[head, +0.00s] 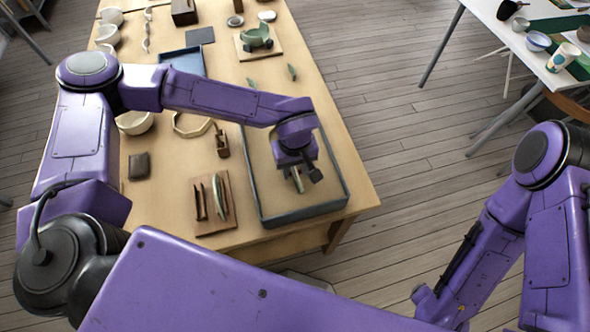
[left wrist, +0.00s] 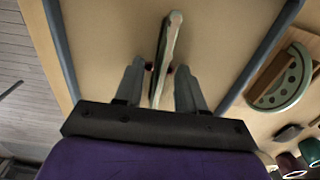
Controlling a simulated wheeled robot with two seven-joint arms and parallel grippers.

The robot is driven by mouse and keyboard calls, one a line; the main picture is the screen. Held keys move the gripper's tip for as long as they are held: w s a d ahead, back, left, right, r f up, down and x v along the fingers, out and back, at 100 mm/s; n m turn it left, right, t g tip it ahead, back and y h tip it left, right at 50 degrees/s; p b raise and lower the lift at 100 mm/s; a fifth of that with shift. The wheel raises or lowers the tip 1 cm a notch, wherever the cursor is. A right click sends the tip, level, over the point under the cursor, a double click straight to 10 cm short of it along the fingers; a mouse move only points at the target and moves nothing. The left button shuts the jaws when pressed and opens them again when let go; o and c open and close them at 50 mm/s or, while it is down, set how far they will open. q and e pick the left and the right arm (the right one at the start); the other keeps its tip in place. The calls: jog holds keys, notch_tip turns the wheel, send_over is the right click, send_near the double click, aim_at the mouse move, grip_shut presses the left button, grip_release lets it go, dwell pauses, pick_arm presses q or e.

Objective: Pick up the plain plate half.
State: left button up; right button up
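A pale, thin piece, seen edge-on in the left wrist view (left wrist: 165,50), looks like the plate half; its face is turned away, so its plainness cannot be confirmed. It also shows in the head view (head: 298,183), below my left gripper (head: 300,178), inside the grey-rimmed tray (head: 338,170). My left gripper's fingers (left wrist: 161,68) stand on either side of the piece, close to it; whether they press on it cannot be told. A second plate half, green with dots (left wrist: 282,85), stands in a wooden rack (head: 214,228) left of the tray. My right gripper is out of view.
A dark block (head: 139,166), a small brush-like tool (head: 222,142) and bowls (head: 134,122) lie left of the tray. A blue tray (head: 187,60) and a green piece on a board (head: 257,38) are farther back.

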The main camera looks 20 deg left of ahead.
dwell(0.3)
pick_arm(q)
grip_shut()
notch_tip(320, 180, up, 10)
jog(key=shift+f+b, duration=0.1)
jog(key=shift+b, duration=0.95)
jog(key=shift+t+y, duration=0.3)
jog(key=shift+t, duration=0.2)
jog(key=shift+f+b, duration=0.8)
jog(key=shift+f, duration=2)
